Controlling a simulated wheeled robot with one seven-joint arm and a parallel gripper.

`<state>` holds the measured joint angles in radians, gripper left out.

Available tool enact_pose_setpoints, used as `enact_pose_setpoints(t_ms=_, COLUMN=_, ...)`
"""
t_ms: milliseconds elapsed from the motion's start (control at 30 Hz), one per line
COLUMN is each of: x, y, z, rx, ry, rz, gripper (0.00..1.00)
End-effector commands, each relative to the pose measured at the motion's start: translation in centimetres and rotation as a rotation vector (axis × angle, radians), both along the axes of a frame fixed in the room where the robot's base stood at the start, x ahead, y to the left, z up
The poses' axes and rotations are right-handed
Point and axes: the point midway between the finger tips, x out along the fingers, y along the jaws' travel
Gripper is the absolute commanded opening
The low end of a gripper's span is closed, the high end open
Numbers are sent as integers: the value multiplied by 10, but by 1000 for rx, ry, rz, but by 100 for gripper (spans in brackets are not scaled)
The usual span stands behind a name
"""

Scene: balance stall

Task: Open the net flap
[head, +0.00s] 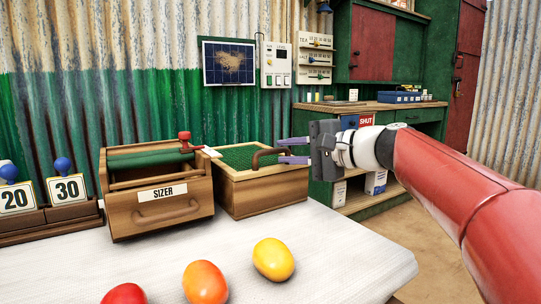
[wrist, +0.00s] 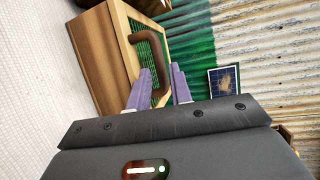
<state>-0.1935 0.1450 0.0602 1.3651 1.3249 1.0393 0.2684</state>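The net flap (head: 238,155) is green mesh lying flat on top of a wooden box, seemingly down. Its brown bar handle (head: 262,157) arches up on the right side. In the wrist view the handle (wrist: 150,40) shows just past my fingertips, and the green mesh (wrist: 137,27) is behind it. My gripper (head: 281,150) is right of the box at handle height. Its two purple fingers are apart with a gap between them, with the handle's near end at the fingertips (wrist: 161,70). I cannot tell whether they touch it.
A wooden sizer box (head: 158,190) with a red knob stands left of the net box. Number cards (head: 66,189) stand farther left. Several round fruits, one yellow (head: 273,259), lie on the white tabletop (head: 345,255) in front. A corrugated wall (head: 130,110) is behind.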

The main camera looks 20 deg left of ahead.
Motion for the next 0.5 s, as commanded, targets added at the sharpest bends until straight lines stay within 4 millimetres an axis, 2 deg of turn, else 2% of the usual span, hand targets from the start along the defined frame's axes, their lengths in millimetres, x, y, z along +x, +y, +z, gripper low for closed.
enact_pose_setpoints(t_ms=33, x=3, y=9, z=-2, rx=-1, ry=1, rz=3, gripper=21)
enact_pose_setpoints(t_ms=200, x=10, y=31, z=-6, rx=-1, ry=0, rz=0, gripper=21)
enact_pose_setpoints(t_ms=333, x=13, y=40, z=-8, rx=-1, ry=0, rz=-1, gripper=21)
enact_pose_setpoints(t_ms=500, x=14, y=42, z=-8, rx=-1, ry=0, rz=-2, gripper=21)
